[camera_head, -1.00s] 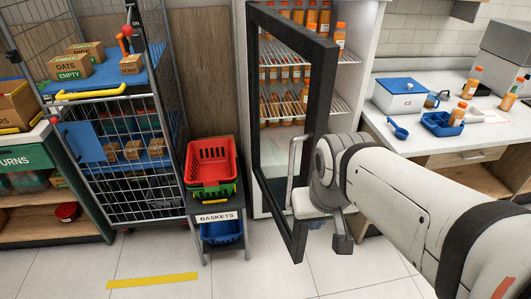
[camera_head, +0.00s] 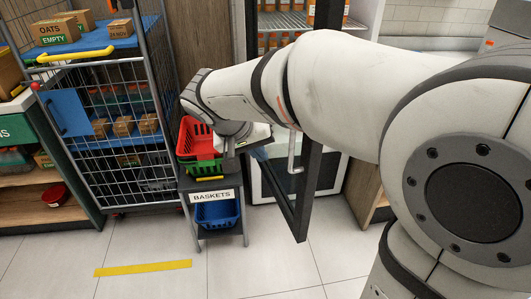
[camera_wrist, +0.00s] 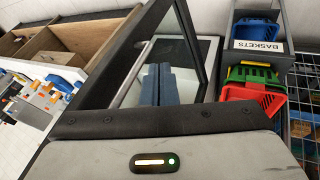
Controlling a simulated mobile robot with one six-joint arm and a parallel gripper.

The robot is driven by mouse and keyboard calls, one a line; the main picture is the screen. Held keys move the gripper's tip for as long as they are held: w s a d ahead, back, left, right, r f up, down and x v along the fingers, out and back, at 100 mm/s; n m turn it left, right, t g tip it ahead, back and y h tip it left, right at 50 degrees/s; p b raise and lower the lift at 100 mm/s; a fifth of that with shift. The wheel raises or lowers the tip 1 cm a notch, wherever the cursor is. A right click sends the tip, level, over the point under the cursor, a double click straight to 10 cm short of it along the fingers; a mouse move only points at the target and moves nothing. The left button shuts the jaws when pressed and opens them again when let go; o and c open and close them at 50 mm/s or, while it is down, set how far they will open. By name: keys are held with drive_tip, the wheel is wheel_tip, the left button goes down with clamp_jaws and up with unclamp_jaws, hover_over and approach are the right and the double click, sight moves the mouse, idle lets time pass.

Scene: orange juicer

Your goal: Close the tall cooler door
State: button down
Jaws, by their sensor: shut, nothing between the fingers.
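The tall cooler's door (camera_head: 307,190) has a dark frame with a glass pane and stands open, jutting out from the white cooler (camera_head: 363,22). Its upper part is hidden behind my arm in the head view. Its silver bar handle (camera_head: 294,155) is upright near the free edge. In the wrist view the door frame (camera_wrist: 187,32) crosses the middle, with the handle (camera_wrist: 131,74) just left of my fingers. My gripper (camera_wrist: 160,82) is shut and empty, pointing toward the door area beside the handle. I cannot tell whether it touches the door.
A stand with red and green baskets (camera_head: 196,136) and a blue basket (camera_head: 217,212) is close left of the door, below my wrist. A wire cart (camera_head: 125,165) stands further left. Floor (camera_head: 270,262) in front is clear apart from yellow tape (camera_head: 143,268).

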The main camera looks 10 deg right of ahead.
drive_tip(key=w+r+b+x, duration=0.1)
drive_tip(key=w+b+x, duration=0.1)
drive_tip(key=x, duration=1)
drive_tip(key=shift+d+f+t+h, duration=0.15)
drive_tip(key=shift+d+t+h, duration=0.15)
drive_tip(key=shift+d+h, duration=0.1)
